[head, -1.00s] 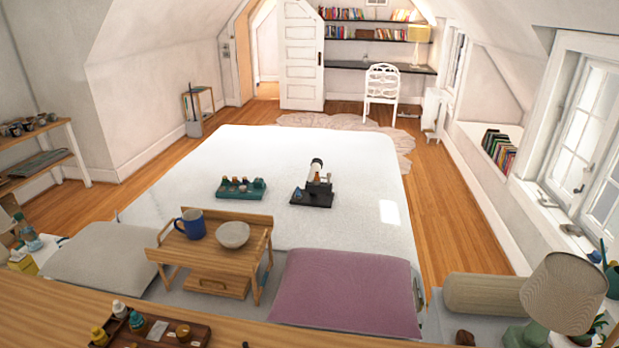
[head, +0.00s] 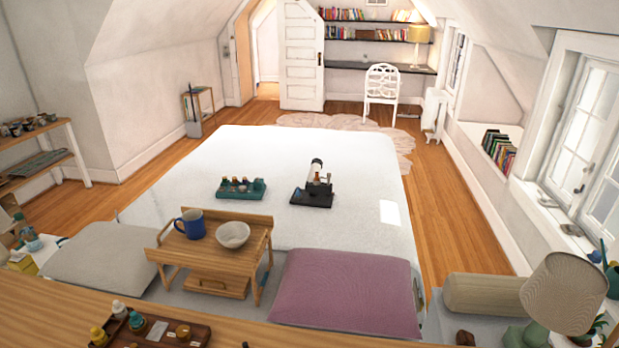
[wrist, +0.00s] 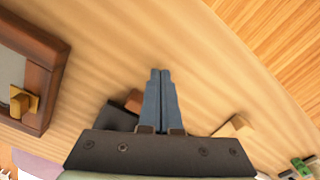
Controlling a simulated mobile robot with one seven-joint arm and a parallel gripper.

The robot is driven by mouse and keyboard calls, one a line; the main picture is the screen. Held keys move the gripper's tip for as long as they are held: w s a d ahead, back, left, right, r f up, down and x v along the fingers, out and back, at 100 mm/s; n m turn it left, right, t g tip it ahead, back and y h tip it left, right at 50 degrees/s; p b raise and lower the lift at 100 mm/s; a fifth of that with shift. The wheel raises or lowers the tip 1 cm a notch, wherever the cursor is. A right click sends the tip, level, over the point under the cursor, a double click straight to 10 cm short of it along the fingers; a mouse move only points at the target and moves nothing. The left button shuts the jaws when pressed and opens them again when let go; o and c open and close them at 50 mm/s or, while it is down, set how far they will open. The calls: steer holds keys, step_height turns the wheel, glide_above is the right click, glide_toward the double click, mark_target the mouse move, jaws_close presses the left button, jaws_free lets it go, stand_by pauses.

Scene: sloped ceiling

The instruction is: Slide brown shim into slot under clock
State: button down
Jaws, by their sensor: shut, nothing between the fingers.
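My gripper (wrist: 160,75) points out over a pale wooden surface (wrist: 200,50) in the wrist view. Its two blue-grey fingers are together with nothing between them. Left of the fingers, a small reddish-brown piece (wrist: 134,97) lies against a dark block (wrist: 119,117); it may be the brown shim, and the gripper hides part of this group. A tan wooden block (wrist: 236,126) lies right of the fingers, apart from them. I cannot make out a clock or its slot for certain in either view. My gripper does not show in the head view.
A brown-framed object (wrist: 45,60) with a brass fitting (wrist: 22,102) is at the wrist view's left. In the head view, a brown tray (head: 205,333) with bottles stands on the near wooden top (head: 50,300). Beyond are a bed (head: 330,160) and a wooden bed tray (head: 255,238).

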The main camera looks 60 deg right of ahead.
steer(key=shift+f+b, duration=0.6)
steer(key=shift+f, duration=0.3)
steer(key=shift+s+a+f+b, duration=0.25)
steer(key=shift+s+f+b, duration=0.1)
steer(key=shift+f, duration=0.2)
steer(key=shift+r, duration=0.15)
steer(key=r+p, duration=0.2)
steer(key=p, duration=0.1)
steer(key=shift+w+a, duration=0.1)
steer(key=shift+w, duration=0.05)
steer(key=r+p, duration=0.1)
steer(key=p, duration=0.1)
steer(key=a+r+p, duration=0.1)
steer(key=r+p, duration=0.3)
steer(key=shift+s+a, duration=0.3)
steer(key=shift+a, duration=0.1)
stand_by(0.4)
